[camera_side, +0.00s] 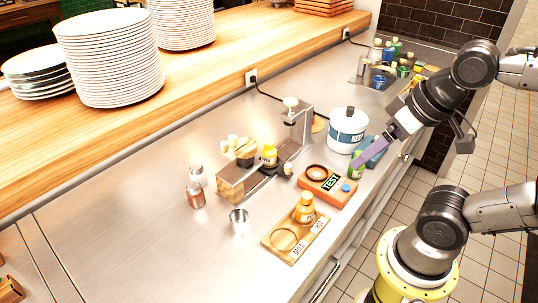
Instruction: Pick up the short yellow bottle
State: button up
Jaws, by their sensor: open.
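A small yellow bottle (269,155) with a yellow cap stands upright at the wooden-sided stand (232,190), near the middle of the counter. A second, more orange bottle (305,210) stands upright on a wooden board (275,243) closer to the counter's front edge. My gripper (358,166) reaches in from the right with purple fingers, low over the counter's front side. It is open, and I see nothing held in it. It is to the right of both bottles and apart from them. A small green bottle (357,160) shows right by the fingertips; I cannot tell whether they touch.
An orange device marked TEST (328,187) lies between my gripper and the orange bottle. A white lidded pot (347,130) stands behind my gripper. Metal cups (239,222) and a brown jar (195,195) stand left. Several bottles (390,50) crowd the far end.

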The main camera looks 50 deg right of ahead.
jog(key=w+r+m+g, duration=0.1)
jog(key=w+r+m, duration=0.6)
jog(key=m, duration=0.1)
jog(key=m+g, duration=0.4)
jog(key=m, duration=0.2)
send_over(269, 142)
notch_tip(269, 142, down, 4)
jog(key=shift+g, duration=0.3)
notch_tip(269, 142, down, 10)
jog(key=shift+a+r, duration=0.1)
jog(key=shift+r, duration=0.05)
jog(key=shift+f, duration=3)
